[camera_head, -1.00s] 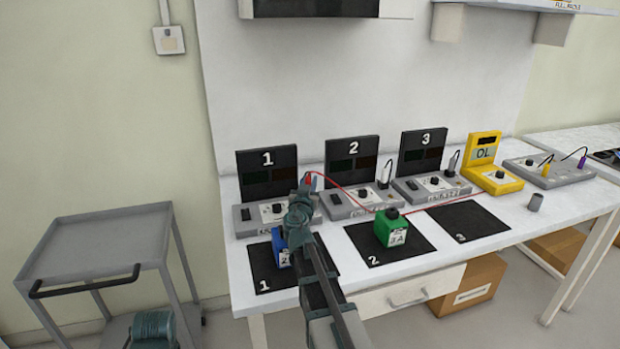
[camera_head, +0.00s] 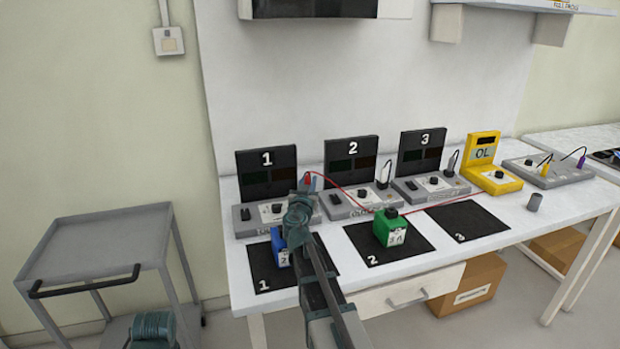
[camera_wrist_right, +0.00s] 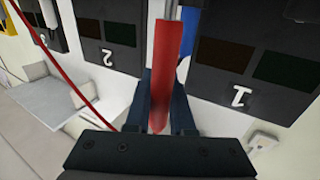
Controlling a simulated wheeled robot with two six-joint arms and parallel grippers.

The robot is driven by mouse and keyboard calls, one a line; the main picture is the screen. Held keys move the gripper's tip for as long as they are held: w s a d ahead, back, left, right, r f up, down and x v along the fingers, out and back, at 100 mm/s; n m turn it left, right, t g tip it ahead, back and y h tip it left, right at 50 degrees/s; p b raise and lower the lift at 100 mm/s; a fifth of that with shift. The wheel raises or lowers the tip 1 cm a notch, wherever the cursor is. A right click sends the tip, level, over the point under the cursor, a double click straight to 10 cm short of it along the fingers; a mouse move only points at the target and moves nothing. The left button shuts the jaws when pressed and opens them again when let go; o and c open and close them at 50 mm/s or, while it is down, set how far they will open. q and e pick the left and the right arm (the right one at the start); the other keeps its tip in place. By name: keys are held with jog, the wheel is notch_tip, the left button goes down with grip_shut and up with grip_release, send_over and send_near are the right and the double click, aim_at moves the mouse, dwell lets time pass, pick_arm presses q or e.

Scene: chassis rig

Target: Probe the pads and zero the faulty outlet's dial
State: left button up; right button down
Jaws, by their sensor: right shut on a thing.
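My right gripper (camera_head: 309,188) is shut on a red probe (camera_wrist_right: 161,70), which stands between the fingers in the right wrist view. It hovers in front of outlet panel 1 (camera_head: 266,188); contact with a pad cannot be seen. Panels 2 (camera_head: 352,178) and 3 (camera_head: 423,165) stand to the right. Each outlet has a grey base with a black dial: dial 1 (camera_head: 277,208), dial 2 (camera_head: 362,193), dial 3 (camera_head: 434,180). The panel windows look dark. My left gripper is out of view.
Mat 3 (camera_head: 467,221) is empty. A grey cart (camera_head: 100,240) is left of the bench.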

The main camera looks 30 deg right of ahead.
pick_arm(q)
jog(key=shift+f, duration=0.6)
pick_arm(e)
jog(key=shift+f, duration=0.55)
jog(key=shift+r, duration=0.1)
jog(key=shift+w+d+r+p, duration=0.15)
jog(key=shift+w+r+p, duration=0.25)
jog(key=shift+p, duration=0.75)
jog(key=shift+w+d+r+p, duration=0.1)
jog(key=shift+w+r+p, duration=0.05)
jog(key=shift+w+p, duration=0.3)
jog(key=shift+w+d+r+p, duration=0.15)
jog(key=shift+w+p, duration=0.2)
jog(key=shift+p, duration=0.2)
pick_arm(q)
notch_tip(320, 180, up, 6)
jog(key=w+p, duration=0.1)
jog(key=p, duration=0.2)
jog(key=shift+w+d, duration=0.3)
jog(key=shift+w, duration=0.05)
pick_arm(e)
jog(key=r, duration=0.3)
jog(key=shift+s+r, duration=0.1)
jog(key=shift+s, duration=0.15)
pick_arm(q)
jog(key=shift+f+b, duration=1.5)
pick_arm(e)
jog(key=shift+f, duration=1.6)
